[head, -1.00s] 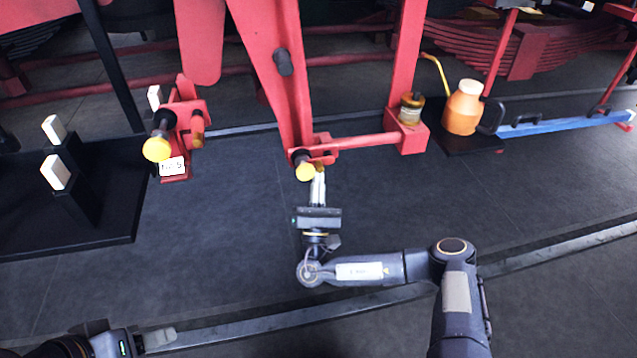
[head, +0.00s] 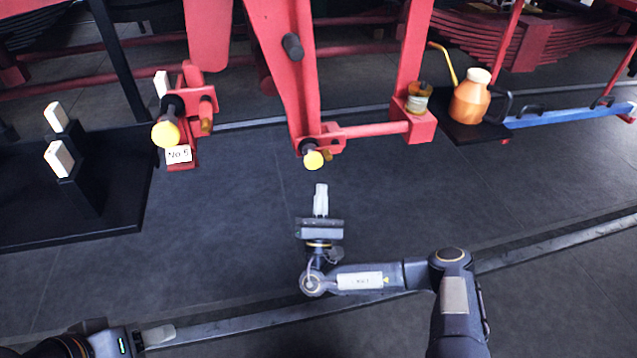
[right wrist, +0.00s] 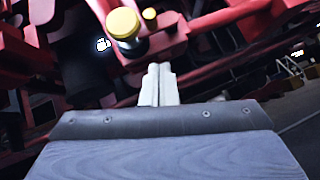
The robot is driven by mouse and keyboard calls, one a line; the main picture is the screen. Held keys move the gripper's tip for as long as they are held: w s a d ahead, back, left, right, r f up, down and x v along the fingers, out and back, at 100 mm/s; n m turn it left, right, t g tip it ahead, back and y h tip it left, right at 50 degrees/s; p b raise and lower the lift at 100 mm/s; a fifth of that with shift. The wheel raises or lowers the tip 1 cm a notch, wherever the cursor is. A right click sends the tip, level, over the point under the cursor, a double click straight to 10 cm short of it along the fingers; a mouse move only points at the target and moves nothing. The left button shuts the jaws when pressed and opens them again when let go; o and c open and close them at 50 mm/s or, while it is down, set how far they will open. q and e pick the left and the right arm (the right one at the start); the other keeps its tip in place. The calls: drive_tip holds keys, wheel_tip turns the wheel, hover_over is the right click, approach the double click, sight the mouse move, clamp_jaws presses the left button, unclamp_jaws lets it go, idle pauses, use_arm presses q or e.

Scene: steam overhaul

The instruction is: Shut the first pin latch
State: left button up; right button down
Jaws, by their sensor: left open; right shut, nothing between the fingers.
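A pin latch with a yellow knob (head: 313,160) sits at the lower end of the red hanging lever. Its yellow knob (right wrist: 123,22) also shows in the right wrist view, just beyond my fingertips. A second latch with a yellow knob (head: 166,134) is on the red bracket at the left, by a white No 5 tag (head: 179,154). My right gripper (head: 320,187) is shut and empty, below the middle knob and apart from it. Its closed fingers (right wrist: 158,70) show in the right wrist view. My left gripper (head: 158,336) is at the bottom left, open, only partly in view.
An orange oil can (head: 470,97) and a small brass-coloured jar (head: 418,97) stand at the right. A black stand with pale blocks (head: 60,158) is at the left. A blue bar (head: 560,115) lies at the far right. The floor between is clear.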

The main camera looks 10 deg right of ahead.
drive_tip(key=d+v, duration=0.1)
drive_tip(key=v, duration=0.6)
drive_tip(key=shift+s+d+f, duration=0.25)
